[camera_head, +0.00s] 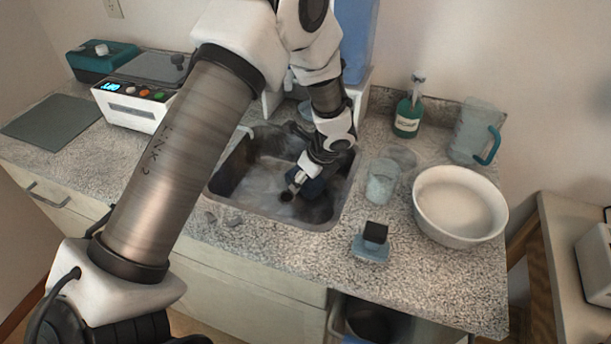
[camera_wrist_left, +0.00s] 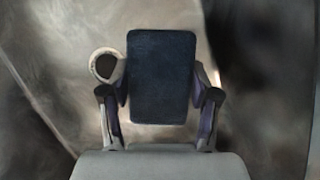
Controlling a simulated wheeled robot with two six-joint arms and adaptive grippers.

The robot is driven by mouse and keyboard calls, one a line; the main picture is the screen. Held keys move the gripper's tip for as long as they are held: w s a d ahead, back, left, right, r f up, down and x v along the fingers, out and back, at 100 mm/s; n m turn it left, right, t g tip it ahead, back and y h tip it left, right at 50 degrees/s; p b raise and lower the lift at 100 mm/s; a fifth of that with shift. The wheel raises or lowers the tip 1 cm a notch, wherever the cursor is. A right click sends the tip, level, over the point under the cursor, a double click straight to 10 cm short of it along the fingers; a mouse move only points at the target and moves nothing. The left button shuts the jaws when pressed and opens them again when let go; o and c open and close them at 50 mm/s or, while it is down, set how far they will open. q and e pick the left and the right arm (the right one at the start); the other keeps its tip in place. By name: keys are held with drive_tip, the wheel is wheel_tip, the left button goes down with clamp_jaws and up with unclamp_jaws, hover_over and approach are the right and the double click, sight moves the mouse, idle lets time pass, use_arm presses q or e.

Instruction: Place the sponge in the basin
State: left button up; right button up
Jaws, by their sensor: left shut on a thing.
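The sponge (camera_wrist_left: 161,77) is a dark blue rectangular block, seen face-on in the left wrist view. My left gripper (camera_head: 300,186) is down inside the sink basin (camera_head: 345,188) and is shut on the sponge, with one finger on each side. In the head view the sponge (camera_head: 314,187) is partly hidden by the gripper, and whether it touches the sink floor cannot be told. My right gripper is not in view.
Right of the sink stand a clear glass (camera_head: 382,183), a white bowl (camera_head: 460,240), a green bottle (camera_head: 408,120) and a clear pitcher (camera_head: 474,132). A dark block on a bluish base (camera_head: 371,246) sits near the counter front. A white device (camera_head: 132,108) is left.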

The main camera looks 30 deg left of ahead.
use_arm(q)
drive_tip(key=shift+s, duration=0.1)
drive_tip(key=o, duration=1)
drive_tip(key=shift+f, duration=0.1)
drive_tip(key=shift+d+r, duration=0.2)
drive_tip(key=shift+r, duration=0.35)
drive_tip(key=p+v, duration=0.1)
drive_tip(key=v, duration=1)
drive_tip(key=shift+r, duration=0.1)
